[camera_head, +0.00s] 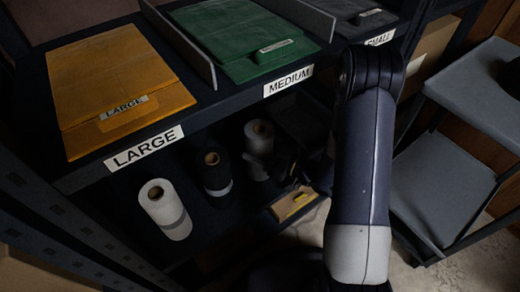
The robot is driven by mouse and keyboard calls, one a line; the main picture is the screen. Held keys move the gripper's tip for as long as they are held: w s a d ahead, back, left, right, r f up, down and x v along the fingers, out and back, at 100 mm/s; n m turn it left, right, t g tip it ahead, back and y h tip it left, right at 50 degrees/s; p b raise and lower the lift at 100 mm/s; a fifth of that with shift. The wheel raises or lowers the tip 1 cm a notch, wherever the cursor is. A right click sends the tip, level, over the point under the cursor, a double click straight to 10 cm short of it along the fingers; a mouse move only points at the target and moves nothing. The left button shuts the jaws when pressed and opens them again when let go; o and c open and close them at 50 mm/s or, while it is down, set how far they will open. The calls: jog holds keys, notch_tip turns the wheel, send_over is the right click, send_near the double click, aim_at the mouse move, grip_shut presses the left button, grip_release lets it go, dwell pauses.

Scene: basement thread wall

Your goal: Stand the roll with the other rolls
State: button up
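Three rolls stand upright on the lower shelf, in a slanting row. A white roll with a grey band (165,209) is nearest, at the left. A black roll with a pale band (216,174) is in the middle. Another white roll (259,137) is at the back right, its lower part dim. My gripper (277,165) is dark and in deep shadow at the right side of that back roll. Its fingers are hard to make out, and I cannot tell whether they touch or hold the roll. My arm hides the shelf to the right.
The upper shelf (85,170) overhangs the rolls, with an orange envelope (115,85) and a green one (235,35) on it. A low cardboard box with a yellow item (293,203) lies right of the rolls. A grey cart (440,190) stands at the right.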

jog(key=shift+r, duration=0.1)
jog(key=o, duration=0.8)
jog(key=shift+f, duration=0.25)
jog(key=shift+c, duration=0.2)
jog(key=o, duration=0.5)
jog(key=shift+r, duration=0.1)
jog(key=shift+c, duration=0.2)
jog(key=p+v, duration=0.1)
jog(key=v, duration=1.1)
jog(key=shift+r+p, duration=0.15)
jog(key=shift+p, duration=0.15)
